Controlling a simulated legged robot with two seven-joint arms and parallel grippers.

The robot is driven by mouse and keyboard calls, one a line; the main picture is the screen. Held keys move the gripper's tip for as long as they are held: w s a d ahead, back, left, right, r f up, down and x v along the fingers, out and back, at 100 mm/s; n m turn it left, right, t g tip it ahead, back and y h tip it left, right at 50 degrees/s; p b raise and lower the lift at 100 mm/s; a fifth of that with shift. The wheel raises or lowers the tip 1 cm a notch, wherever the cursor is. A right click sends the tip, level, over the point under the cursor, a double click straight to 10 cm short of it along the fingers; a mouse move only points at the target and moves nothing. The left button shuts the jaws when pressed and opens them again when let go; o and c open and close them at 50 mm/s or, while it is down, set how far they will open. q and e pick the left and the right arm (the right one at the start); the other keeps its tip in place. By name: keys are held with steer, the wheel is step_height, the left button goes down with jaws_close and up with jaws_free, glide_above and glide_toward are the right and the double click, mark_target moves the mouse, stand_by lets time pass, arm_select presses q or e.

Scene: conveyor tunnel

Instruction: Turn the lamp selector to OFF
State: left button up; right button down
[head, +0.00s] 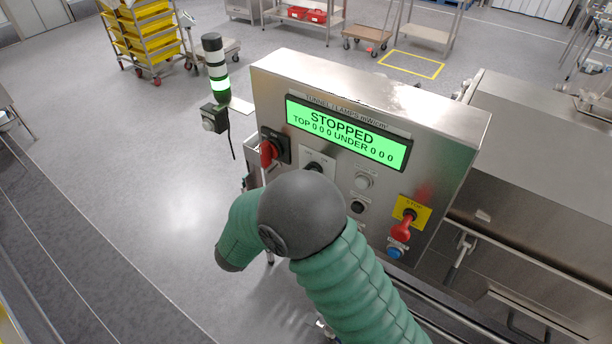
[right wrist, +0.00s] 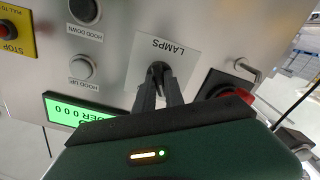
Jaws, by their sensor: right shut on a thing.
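The lamp selector (right wrist: 158,67) is a small dark knob on a pale plate marked LAMPS (right wrist: 172,48), upside down in the right wrist view. My right gripper (right wrist: 159,82) has its two dark fingers closed on the knob. The fingers hide most of the knob, and I cannot read which position it points to. In the head view the selector's plate (head: 320,161) shows just above my grey and green right arm, which hides the gripper there. My left gripper is not in view.
The steel panel carries a green display (head: 345,133) reading STOPPED, a red-handled switch (head: 270,152) left of the selector, hood buttons (head: 364,182) to the right, and a red stop control (head: 403,226) on yellow. A lit signal column (head: 216,68) stands left of the panel.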

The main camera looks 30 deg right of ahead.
steer(key=c, duration=1.4)
jaws_free()
steer(key=shift+w+a, duration=0.1)
steer(key=shift+c, duration=0.2)
steer(key=shift+a, duration=0.1)
steer(key=b+v, duration=0.6)
steer(key=v, duration=1.1)
steer(key=shift+f, duration=0.15)
